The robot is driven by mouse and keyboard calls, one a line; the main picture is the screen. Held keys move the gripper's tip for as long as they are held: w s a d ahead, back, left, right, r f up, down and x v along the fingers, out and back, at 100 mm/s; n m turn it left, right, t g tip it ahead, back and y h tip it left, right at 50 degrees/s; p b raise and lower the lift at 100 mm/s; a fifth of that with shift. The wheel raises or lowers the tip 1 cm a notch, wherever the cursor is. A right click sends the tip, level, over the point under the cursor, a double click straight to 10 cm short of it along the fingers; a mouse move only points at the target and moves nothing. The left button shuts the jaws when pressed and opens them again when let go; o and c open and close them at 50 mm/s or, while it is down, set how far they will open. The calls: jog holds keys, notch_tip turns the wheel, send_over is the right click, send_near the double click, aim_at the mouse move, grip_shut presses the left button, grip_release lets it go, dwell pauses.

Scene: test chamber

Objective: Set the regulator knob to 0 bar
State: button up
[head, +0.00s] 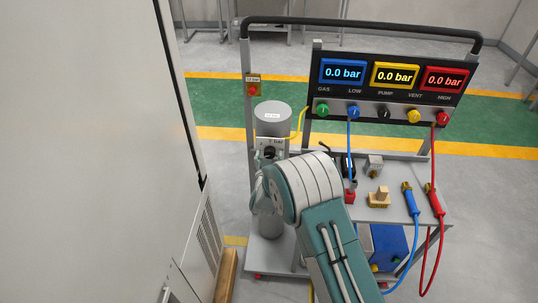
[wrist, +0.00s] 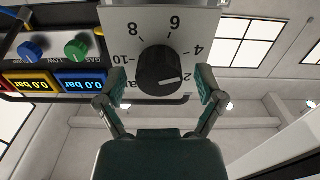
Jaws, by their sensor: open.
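The regulator knob (wrist: 159,70) is a dark round knob on a white dial plate (wrist: 200,22) in the wrist view. The picture is upside down, with numbers 2 to 10 around the knob; the 0 mark is not readable. A pale line on the knob seems to lie towards the 2, but I cannot tell its exact setting. My gripper (wrist: 157,90) is open, one finger on each side of the knob, with gaps showing. In the head view the knob (head: 269,152) is small, on the grey cylinder (head: 272,120); my arm hides most of my gripper.
A panel (head: 392,88) with three displays, each reading 0.0 bar, and several coloured knobs stands right of the cylinder. A cart shelf (head: 400,208) below holds hoses and small blocks. A yellow hose (head: 301,122) runs beside the regulator. A tall cabinet (head: 90,150) stands close on the left.

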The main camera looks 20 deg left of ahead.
jog(key=c, duration=1.1)
jog(key=shift+c, duration=0.2)
jog(key=m, duration=0.5)
jog(key=shift+m, duration=0.3)
jog(key=m, duration=0.5)
jog(key=shift+d+m, duration=0.1)
jog(key=shift+m, duration=0.2)
jog(key=m, duration=0.5)
jog(key=shift+f, duration=0.1)
jog(key=m, duration=0.5)
jog(key=shift+d+f, duration=0.15)
jog(key=shift+f, duration=0.05)
jog(key=shift+m, duration=0.4)
jog(key=shift+f, duration=0.1)
